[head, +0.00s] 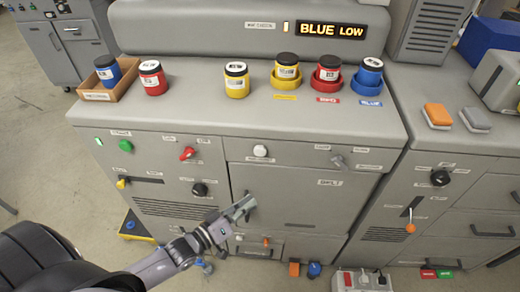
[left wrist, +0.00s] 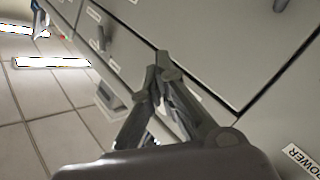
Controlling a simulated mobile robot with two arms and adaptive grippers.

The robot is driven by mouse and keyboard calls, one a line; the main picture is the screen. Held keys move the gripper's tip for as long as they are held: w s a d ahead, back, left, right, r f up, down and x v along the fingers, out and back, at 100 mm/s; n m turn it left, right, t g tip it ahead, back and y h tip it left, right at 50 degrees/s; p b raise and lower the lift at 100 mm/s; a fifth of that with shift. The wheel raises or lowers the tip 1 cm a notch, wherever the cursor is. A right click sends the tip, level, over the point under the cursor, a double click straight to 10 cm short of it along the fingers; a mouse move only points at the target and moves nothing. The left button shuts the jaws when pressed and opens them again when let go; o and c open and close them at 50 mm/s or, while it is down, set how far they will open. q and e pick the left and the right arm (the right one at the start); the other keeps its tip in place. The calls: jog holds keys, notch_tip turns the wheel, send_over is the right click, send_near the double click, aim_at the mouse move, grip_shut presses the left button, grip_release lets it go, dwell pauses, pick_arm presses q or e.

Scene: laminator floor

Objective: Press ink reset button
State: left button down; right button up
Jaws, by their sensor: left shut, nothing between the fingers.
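The grey machine (head: 320,205) fills the middle of the head view. Its display (head: 332,30) reads "BLUE LOW". I cannot tell which control is the ink reset button, as the small labels are too blurred. A green button (head: 125,145), a white round knob (head: 260,150), a red knob (head: 187,153) and a black knob (head: 199,189) are on its front. My left gripper (head: 244,207) is shut and empty, in front of the lower door panel. In the left wrist view its fingertips (left wrist: 161,72) meet near the panel seam. My right gripper is not in view.
On the top ledge, a blue jar (head: 108,71) sits in a wooden tray (head: 121,84). Red and yellow jars stand beside it; yellow, red and blue jars sit in coloured holders at right. A power strip (head: 362,281) lies on the floor below. Floor at left is mostly clear.

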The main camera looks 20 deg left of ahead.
aim_at(260, 151)
pick_arm(q)
notch_tip(260, 151, up, 8)
jog(key=d+t+h, duration=0.1)
jog(key=d+h, duration=0.1)
jog(key=shift+s+d, duration=0.15)
jog(key=shift+s, duration=0.05)
jog(key=shift+w, duration=0.1)
jog(key=w+a+b, duration=0.2)
jog(key=w+b, duration=0.1)
jog(key=w, duration=0.5)
jog(key=shift+w+a, duration=0.15)
jog(key=shift+a, duration=0.2)
jog(key=shift+w, duration=0.15)
dwell(1.0)
jog(key=shift+w+a, duration=0.15)
jog(key=shift+w, duration=0.1)
